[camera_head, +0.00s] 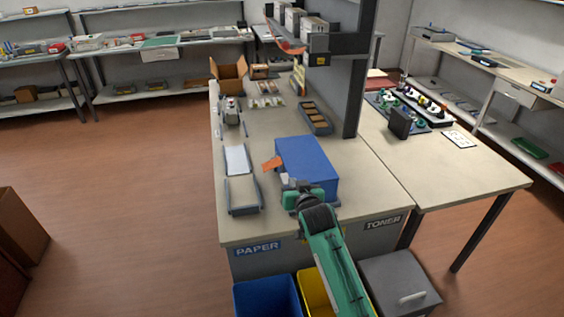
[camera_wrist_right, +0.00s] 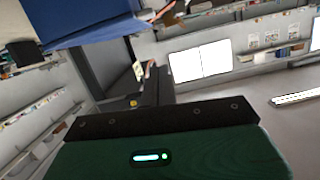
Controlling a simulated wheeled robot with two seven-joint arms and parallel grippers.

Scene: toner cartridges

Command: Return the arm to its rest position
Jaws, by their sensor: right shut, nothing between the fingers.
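My right arm (camera_head: 335,262), green with black joints, reaches up from the bottom of the head view. Its gripper (camera_head: 290,186) is shut and empty, at the near left corner of a blue box (camera_head: 308,165) on the workbench. I cannot tell whether it touches the box. An orange flap or sheet (camera_head: 271,163) sticks out at the box's left side. The right wrist view shows a green housing of my own wrist (camera_wrist_right: 170,148) low in the picture and a blue surface (camera_wrist_right: 85,30) at the upper left. My left gripper is not in view.
The bench (camera_head: 258,220) bears a grey-railed tray (camera_head: 243,210), a white sheet (camera_head: 238,160) and an open cardboard box (camera_head: 229,76). Blue (camera_head: 268,298) and yellow (camera_head: 312,290) bins and a grey lidded bin (camera_head: 400,282) stand in front. A dark post (camera_head: 355,95) rises behind the blue box.

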